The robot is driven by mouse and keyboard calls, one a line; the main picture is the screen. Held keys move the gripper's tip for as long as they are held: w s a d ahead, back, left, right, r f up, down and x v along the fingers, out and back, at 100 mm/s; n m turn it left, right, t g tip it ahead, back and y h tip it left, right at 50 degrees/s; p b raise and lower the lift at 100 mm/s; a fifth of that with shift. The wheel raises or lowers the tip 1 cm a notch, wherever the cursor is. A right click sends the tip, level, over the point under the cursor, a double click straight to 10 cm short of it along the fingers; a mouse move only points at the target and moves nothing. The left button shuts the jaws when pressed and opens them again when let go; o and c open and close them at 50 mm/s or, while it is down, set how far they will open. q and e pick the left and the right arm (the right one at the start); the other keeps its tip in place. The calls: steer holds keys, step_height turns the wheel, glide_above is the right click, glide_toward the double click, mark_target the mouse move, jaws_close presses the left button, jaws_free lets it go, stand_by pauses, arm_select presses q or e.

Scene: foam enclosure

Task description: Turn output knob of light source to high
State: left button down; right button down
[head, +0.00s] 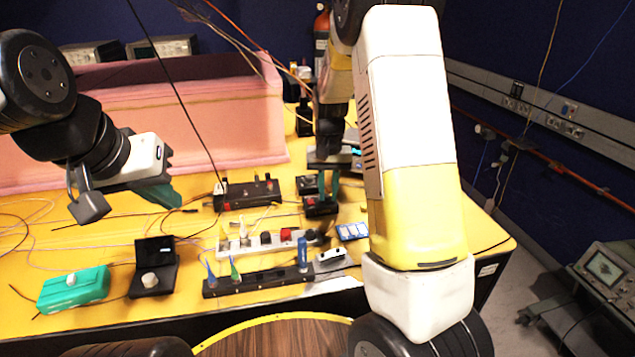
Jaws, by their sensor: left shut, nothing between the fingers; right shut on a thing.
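My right gripper (329,187) points down, with its green fingers closed at a small black box (320,209) in the middle of the table. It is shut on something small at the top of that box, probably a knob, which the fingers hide. I cannot read any label or knob setting, so I cannot confirm that this box is the light source. My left gripper (168,194) is shut and empty, held above the left part of the table, apart from every object.
A black box with a pale knob (150,280) and a green box (73,289) stand at the front left. A black terminal box (247,193), a white power strip (268,242) and a black tool rack (265,281) lie mid-table. Pink foam walls (220,120) stand behind. Loose wires cross the table.

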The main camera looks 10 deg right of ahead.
mark_target(328, 196)
steer(key=c, duration=1.3)
jaws_free()
step_height(328, 196, up, 7)
steer(key=shift+r, duration=0.4)
